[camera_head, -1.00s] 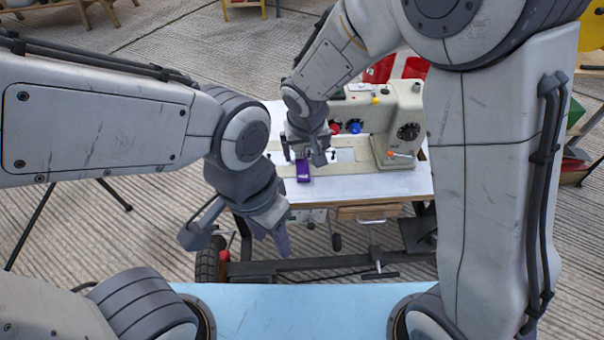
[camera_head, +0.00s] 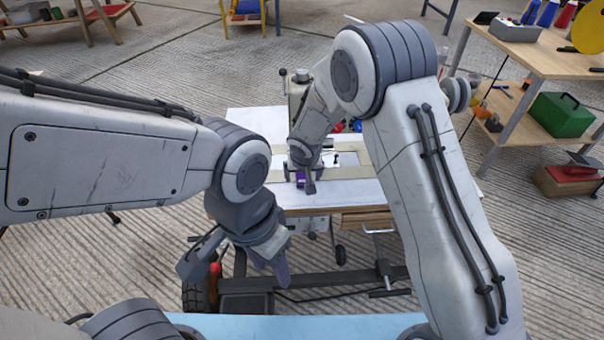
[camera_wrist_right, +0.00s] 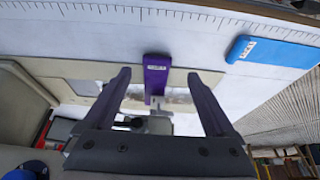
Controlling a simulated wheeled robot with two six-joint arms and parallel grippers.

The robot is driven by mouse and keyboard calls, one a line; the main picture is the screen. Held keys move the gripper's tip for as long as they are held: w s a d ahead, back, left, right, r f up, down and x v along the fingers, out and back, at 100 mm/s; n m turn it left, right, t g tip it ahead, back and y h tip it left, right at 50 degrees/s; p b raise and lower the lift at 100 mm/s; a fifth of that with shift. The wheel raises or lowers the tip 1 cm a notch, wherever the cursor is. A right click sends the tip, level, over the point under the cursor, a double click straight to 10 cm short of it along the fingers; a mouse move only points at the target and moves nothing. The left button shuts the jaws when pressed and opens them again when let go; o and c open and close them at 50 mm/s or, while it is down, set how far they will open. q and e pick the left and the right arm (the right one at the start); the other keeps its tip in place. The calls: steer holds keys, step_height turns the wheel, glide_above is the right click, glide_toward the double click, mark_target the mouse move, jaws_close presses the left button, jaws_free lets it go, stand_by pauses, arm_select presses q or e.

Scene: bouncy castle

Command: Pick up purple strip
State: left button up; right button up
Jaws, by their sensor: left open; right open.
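The purple strip (camera_wrist_right: 157,78) has a small white label and lies flat at the edge of the sewing machine's pale bed plate. In the wrist view it lies between the spread fingers of my right gripper (camera_wrist_right: 158,76), with a gap on each side. In the head view the strip (camera_head: 300,181) shows small between the fingers of my right gripper (camera_head: 300,182), partly covered by them. My left gripper (camera_head: 235,268) is open and empty, low in front of the table.
A blue labelled strip (camera_wrist_right: 275,51) lies on the white tabletop (camera_wrist_right: 205,45), to the right in the wrist view. The sewing machine (camera_head: 297,92) stands behind my right gripper. A wooden bench (camera_head: 545,55) with a green box (camera_head: 557,116) stands at the right.

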mark_target(304, 182)
steer(key=x, duration=0.4)
steer(key=shift+d+b, duration=0.2)
steer(key=shift+b, duration=0.2)
steer(key=c, duration=1.4)
steer(key=shift+r, duration=0.1)
